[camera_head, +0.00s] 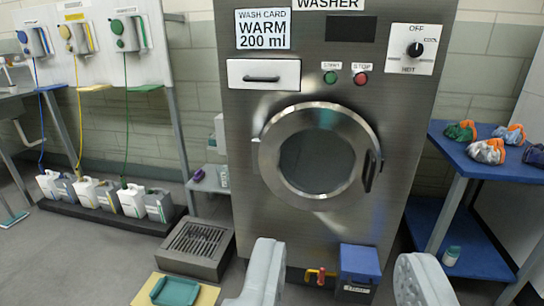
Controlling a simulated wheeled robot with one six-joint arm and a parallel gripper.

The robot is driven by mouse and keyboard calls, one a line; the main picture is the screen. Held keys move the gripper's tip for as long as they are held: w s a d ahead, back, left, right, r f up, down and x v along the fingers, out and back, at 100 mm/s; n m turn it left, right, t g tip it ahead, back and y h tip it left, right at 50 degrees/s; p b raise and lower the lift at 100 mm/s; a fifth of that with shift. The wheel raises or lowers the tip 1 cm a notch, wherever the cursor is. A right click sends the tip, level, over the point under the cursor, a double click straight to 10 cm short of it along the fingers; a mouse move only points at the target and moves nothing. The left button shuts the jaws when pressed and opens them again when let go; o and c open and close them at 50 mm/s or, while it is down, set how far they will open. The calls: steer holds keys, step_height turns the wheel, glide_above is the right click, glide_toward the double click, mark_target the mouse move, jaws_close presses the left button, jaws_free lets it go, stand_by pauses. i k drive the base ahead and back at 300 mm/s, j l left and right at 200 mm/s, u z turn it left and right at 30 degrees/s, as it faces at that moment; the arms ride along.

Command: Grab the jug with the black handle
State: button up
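I cannot clearly make out a jug with a black handle. Several white and grey jugs (132,199) stand in a row on a low black tray at the left, their handles too small to tell in colour. A small clear or pale vessel (223,176) stands on a low shelf left of the washer; its handle is not clear. My gripper (340,254) shows as two pale grey fingers at the bottom, set wide apart. It is open, with nothing held between them, and points toward the lower front of the washer.
The steel washer (240,130) has a shut round door. At its foot are a blue box (360,264) and a red-yellow valve (320,276). A grate (196,245) and green tray (175,291) lie left. A blue table (450,143) with cloth bundles stands right.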

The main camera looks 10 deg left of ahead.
mark_target(222, 172)
steer(key=i+j+u, duration=0.2)
steer(key=j+u, duration=0.2)
steer(key=i+j+u, duration=0.2)
steer(key=u, duration=0.2)
steer(key=i+j+u, duration=0.15)
steer(key=i+u, duration=0.5)
steer(key=u, duration=0.2)
steer(key=i+j+u, duration=0.35)
steer(key=i, duration=0.15)
steer(key=i+u, duration=0.35)
steer(key=i, duration=0.2)
steer(key=i+u, duration=0.4)
steer(key=i, duration=0.15)
steer(key=i+l+z, duration=0.1)
steer(key=i+z, duration=0.85)
steer(key=i+j+z, duration=0.25)
steer(key=z, duration=0.2)
steer(key=i+l+z, duration=0.15)
steer(key=z, duration=0.3)
steer(key=i+z, duration=0.6)
steer(key=z, duration=0.35)
steer(key=i+j+z, duration=0.15)
steer(key=z, duration=0.3)
steer(key=i+j+z, duration=0.1)
steer(key=i+z, duration=0.25)
steer(key=i+j+z, duration=0.2)
steer(key=i+z, duration=0.2)
steer(key=i, duration=0.1)
